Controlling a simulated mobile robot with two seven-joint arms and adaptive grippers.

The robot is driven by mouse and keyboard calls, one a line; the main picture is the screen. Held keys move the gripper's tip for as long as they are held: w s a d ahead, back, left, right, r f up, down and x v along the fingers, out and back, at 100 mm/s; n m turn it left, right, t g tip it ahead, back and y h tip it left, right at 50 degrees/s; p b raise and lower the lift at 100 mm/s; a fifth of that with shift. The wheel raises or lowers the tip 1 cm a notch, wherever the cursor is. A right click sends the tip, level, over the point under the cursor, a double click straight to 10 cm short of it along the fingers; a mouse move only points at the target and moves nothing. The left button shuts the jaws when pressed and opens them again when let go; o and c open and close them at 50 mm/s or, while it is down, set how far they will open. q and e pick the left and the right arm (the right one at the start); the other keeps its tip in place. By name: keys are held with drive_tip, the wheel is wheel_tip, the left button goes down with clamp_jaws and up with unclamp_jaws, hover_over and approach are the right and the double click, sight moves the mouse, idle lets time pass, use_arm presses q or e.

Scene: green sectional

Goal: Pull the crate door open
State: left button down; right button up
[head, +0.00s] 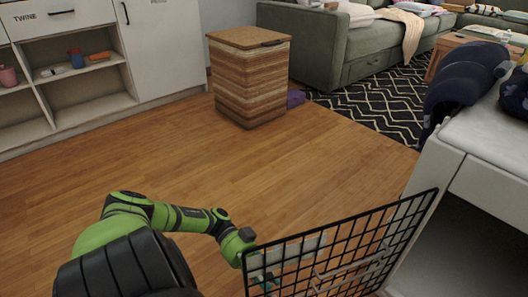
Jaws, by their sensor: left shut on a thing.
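The crate door (388,237) is a black wire-grid panel. It stands upright at the bottom right of the head view, and its lower part is cut off by the picture's edge. My green and black left arm reaches in from the lower left to the door's left edge. My left gripper (263,281) is shut on the door there, partly hidden by the wires. My right gripper is not in view.
A white cabinet (484,180) stands close to the door's right end. A striped wooden hamper (247,85) stands farther back. White shelves (85,92) line the left wall, and a green sofa (310,48) is behind. The wooden floor between is clear.

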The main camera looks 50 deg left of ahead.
use_arm(q)
drive_tip(key=shift+a+f, duration=0.15)
drive_tip(key=shift+a, duration=0.15)
drive_tip(key=shift+s, duration=0.1)
drive_tip(key=c, duration=1.2)
unclamp_jaws()
drive_tip(key=shift+o, duration=0.2)
drive_tip(key=a, duration=0.7)
drive_tip(key=shift+a, duration=0.25)
